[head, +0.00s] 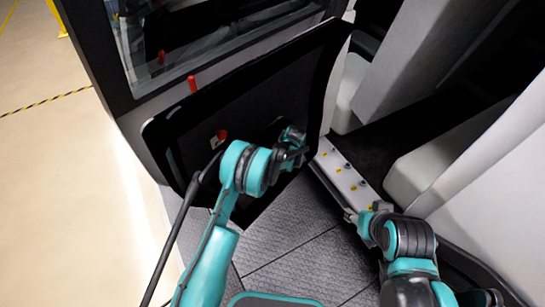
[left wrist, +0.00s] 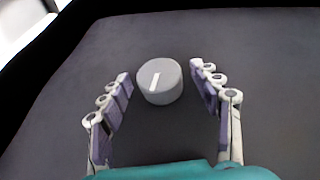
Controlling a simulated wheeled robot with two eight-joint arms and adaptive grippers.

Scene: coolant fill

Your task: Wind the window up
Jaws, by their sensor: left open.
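A grey round knob (left wrist: 159,81) with a white line stands out from the dark door panel (head: 190,130). In the left wrist view, the fingers of my left gripper (left wrist: 161,76) are open on either side of the knob, with gaps between. In the head view my left gripper (head: 293,137) is at the panel's right part, and the knob is hidden there. The window (head: 190,35) is above the panel; how high its glass stands cannot be told. My right gripper (head: 352,215) is low at the right; its fingers are too small to read.
A red part (head: 221,135) is on the door panel, and a red pin (head: 192,84) stands at its top edge. A pale sill plate with yellow marks (head: 345,170) lies near my right gripper. Grey seats (head: 440,165) are at the right. The ribbed floor (head: 300,245) is clear.

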